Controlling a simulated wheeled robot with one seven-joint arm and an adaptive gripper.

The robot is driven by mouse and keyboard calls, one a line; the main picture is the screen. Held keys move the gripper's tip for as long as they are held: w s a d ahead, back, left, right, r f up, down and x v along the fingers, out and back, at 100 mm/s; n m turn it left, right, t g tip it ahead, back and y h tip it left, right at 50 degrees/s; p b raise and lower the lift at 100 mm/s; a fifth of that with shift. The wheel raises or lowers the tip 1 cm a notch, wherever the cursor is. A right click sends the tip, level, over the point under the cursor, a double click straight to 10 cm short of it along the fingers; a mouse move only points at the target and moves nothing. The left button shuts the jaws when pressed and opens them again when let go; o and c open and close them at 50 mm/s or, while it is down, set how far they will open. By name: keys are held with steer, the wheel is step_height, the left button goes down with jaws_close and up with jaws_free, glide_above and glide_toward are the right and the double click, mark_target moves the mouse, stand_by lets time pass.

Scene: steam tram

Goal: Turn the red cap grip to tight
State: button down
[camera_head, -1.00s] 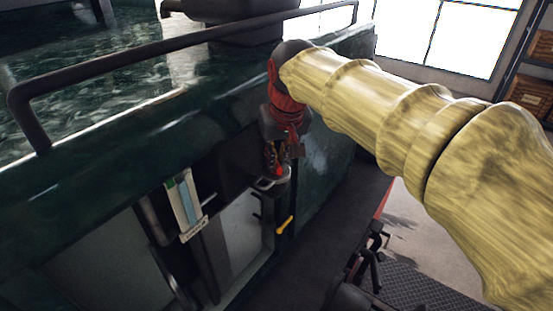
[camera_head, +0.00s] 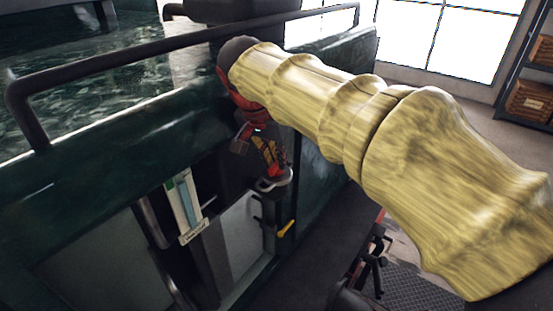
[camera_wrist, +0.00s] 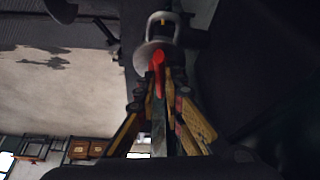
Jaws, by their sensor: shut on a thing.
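The red cap grip (camera_wrist: 157,60) shows in the wrist view as a small red upright piece between my fingertips. A pale round metal part with a loop (camera_wrist: 160,27) sits just beyond it. My gripper (camera_wrist: 160,80), with yellow and black fingers, is shut on the red grip. In the head view my gripper (camera_head: 272,168) leans, with its wrist up and to the left and its fingertips down at the metal cap (camera_head: 275,183) beside the dark green tram body. The red grip is mostly hidden by my fingers there.
A dark handrail (camera_head: 180,42) runs along the green body above my wrist. A gauge with a blue strip (camera_head: 184,205) is left of the cap. A yellow-tipped lever (camera_head: 287,229) is just below. Shelves with boxes (camera_head: 530,100) stand far right.

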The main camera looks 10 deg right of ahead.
steer(key=shift+a, duration=0.1)
stand_by(0.3)
steer(key=c, duration=2)
jaws_free()
steer(key=shift+o, duration=0.5)
steer(key=v, duration=1.2)
steer(key=shift+w+a, duration=0.15)
